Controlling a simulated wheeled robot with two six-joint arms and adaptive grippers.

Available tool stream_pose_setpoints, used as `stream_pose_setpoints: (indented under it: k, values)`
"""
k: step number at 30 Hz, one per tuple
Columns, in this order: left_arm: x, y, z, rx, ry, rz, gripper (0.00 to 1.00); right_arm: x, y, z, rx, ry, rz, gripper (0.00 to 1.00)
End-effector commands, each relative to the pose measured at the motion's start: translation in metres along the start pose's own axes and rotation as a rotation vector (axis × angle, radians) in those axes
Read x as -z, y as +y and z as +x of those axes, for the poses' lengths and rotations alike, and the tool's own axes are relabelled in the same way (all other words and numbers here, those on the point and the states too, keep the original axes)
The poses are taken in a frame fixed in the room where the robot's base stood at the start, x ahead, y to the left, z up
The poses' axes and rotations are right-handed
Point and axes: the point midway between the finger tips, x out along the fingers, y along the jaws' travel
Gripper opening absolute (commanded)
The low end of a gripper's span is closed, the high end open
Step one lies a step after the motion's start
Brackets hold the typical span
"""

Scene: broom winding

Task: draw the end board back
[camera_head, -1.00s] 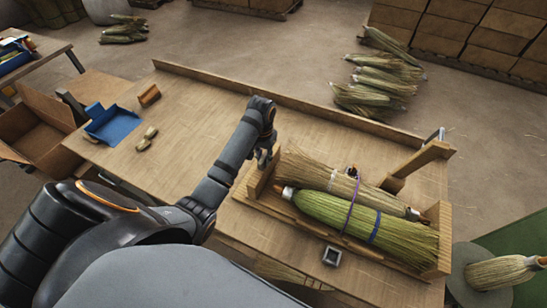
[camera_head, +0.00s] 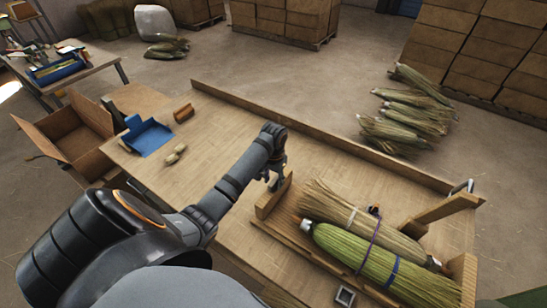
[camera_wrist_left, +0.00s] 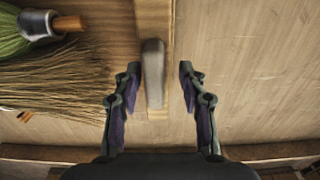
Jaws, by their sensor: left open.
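The wooden end board (camera_head: 270,200) stands upright at the left end of the wooden cradle (camera_head: 290,235). In the wrist view the end board (camera_wrist_left: 154,18) runs down the middle, with a grey grip-like piece (camera_wrist_left: 153,75) on it. My left gripper (camera_head: 275,182) points down over the board. In the wrist view its open fingers (camera_wrist_left: 154,85) are on either side of the grey piece, with gaps on both sides. A tan broom (camera_head: 345,210) and a green broom (camera_head: 365,262) lie in the cradle.
A slanted wooden arm (camera_head: 440,213) and the far end piece (camera_head: 463,275) stand at the cradle's right. A small metal square (camera_head: 345,296) lies in front. A blue tray (camera_head: 148,137) and a brown block (camera_head: 183,113) are on the left.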

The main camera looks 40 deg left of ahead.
Motion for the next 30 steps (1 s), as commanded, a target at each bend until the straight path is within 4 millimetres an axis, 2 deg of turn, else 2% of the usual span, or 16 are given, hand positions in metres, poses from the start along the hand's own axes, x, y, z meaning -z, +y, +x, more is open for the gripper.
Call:
stream_pose_setpoints:
  k: [4, 12, 15, 19, 30]
  values:
    - [0.0, 0.0, -0.008, -0.001, 0.001, 0.0, 0.41, -0.001, 0.004, 0.0, -0.005, -0.001, -0.002, 0.34]
    - [0.001, -0.001, -0.058, 0.001, 0.003, 0.0, 0.41, -0.001, 0.004, 0.0, -0.004, -0.001, -0.002, 0.34]
    - [0.0, -0.002, -0.069, 0.0, 0.001, 0.0, 0.41, -0.001, 0.004, 0.0, -0.004, -0.001, -0.002, 0.34]
    - [0.0, -0.001, -0.075, -0.001, 0.001, 0.0, 0.41, -0.001, 0.003, 0.0, -0.004, -0.001, -0.002, 0.34]
    - [0.0, -0.001, -0.075, -0.001, 0.0, -0.001, 0.41, -0.001, 0.003, 0.0, -0.004, -0.001, -0.002, 0.34]
